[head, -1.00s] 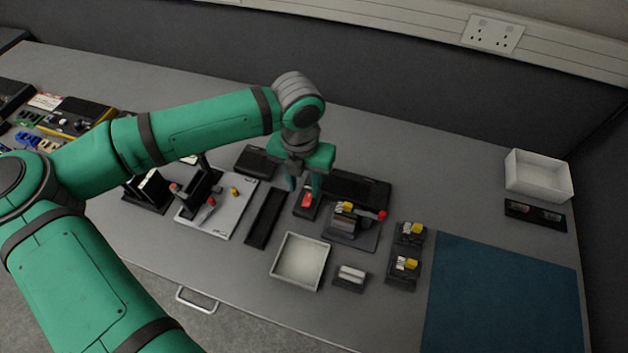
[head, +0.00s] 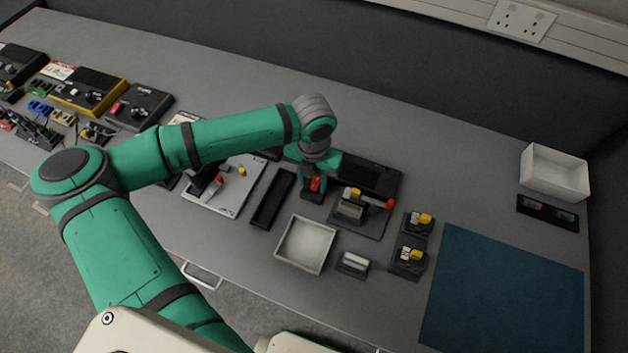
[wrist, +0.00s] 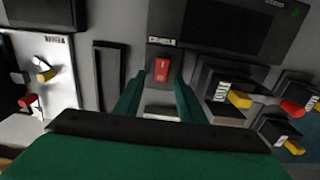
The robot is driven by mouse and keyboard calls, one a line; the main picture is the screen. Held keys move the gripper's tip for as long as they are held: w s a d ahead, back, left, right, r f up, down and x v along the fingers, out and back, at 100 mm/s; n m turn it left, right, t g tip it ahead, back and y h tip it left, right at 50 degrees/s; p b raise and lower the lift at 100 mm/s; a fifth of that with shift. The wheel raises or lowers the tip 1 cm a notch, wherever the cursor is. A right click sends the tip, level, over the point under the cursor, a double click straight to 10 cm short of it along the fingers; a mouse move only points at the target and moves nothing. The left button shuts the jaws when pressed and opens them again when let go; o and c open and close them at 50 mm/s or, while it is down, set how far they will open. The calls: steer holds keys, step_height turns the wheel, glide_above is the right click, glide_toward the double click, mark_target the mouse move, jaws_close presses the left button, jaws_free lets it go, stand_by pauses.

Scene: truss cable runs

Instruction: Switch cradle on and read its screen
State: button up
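The cradle unit (head: 368,178) is a dark box with a wide black screen (wrist: 222,25) that looks blank. Its red rocker switch (wrist: 162,69) sits on a black block marked by a white label (wrist: 162,42), which seems to read CRADLE. The switch also shows in the head view (head: 316,184). My gripper (wrist: 157,88) is open and empty, its two green fingers apart, one either side of the switch's near end. In the head view, my gripper (head: 314,188) is low over the switch block. Contact with the switch cannot be told.
Right of the switch stands a fixture with a red-tipped lever (head: 389,204), and beyond it small yellow-topped blocks (head: 422,218). Left lie a narrow black tray (head: 271,198) and a white panel (head: 228,203). A white tray (head: 283,256) is in front. The blue mat (head: 500,290) is clear.

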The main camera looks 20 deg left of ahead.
steer(key=shift+w+f, duration=0.1)
steer(key=shift+f, duration=0.1)
jaws_close()
steer(key=shift+w+g, duration=0.3)
steer(key=shift+g, duration=0.85)
steer(key=shift+w+g, duration=0.3)
steer(key=shift+g, duration=0.85)
steer(key=shift+r, duration=0.1)
